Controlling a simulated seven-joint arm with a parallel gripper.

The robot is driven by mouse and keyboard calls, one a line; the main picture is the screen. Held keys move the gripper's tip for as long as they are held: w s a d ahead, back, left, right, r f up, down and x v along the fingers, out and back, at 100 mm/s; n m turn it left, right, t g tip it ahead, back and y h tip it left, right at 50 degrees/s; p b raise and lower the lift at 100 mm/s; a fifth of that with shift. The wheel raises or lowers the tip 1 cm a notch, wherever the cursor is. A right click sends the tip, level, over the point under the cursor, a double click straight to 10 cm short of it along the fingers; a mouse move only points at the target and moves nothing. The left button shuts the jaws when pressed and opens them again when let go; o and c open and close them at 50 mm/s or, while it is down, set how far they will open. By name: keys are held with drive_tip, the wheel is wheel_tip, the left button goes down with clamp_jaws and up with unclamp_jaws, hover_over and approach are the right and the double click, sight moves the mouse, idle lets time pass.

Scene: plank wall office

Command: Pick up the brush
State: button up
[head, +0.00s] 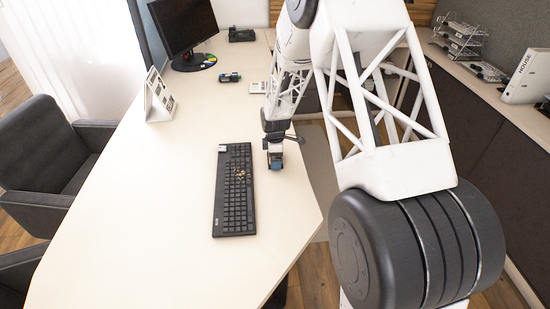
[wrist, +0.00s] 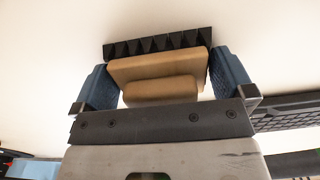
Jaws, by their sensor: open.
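The brush (wrist: 155,68) has a tan wooden body and a row of black bristles along its far edge. It shows in the wrist view on the pale desktop. My gripper (wrist: 165,82) is open, with one blue finger on each side of the brush. The brush lies between the fingers; I cannot tell whether either finger touches it. In the head view my gripper (head: 275,161) is low over the desk, just right of the keyboard, and I cannot make out the brush there.
The black keyboard (head: 236,190), with brownish crumbs on it, lies close left of my gripper. A desk calendar (head: 159,98), a calculator (head: 258,87) and a monitor (head: 186,24) stand farther back on the desk (head: 150,215). The desktop left of the keyboard is clear.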

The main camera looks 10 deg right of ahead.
drive_tip(key=shift+c, duration=0.5)
drive_tip(key=c, duration=0.6)
drive_tip(key=shift+r, duration=0.1)
drive_tip(key=shift+c, duration=0.2)
drive_tip(key=shift+r, duration=0.75)
wheel_tip(320, 180, up, 2)
drive_tip(key=shift+r, duration=0.1)
drive_tip(key=s, duration=0.5)
drive_tip(key=s+d, duration=0.1)
drive_tip(key=s, duration=0.4)
drive_tip(key=s+r, duration=0.1)
drive_tip(key=s, duration=0.5)
drive_tip(key=shift+d, duration=0.2)
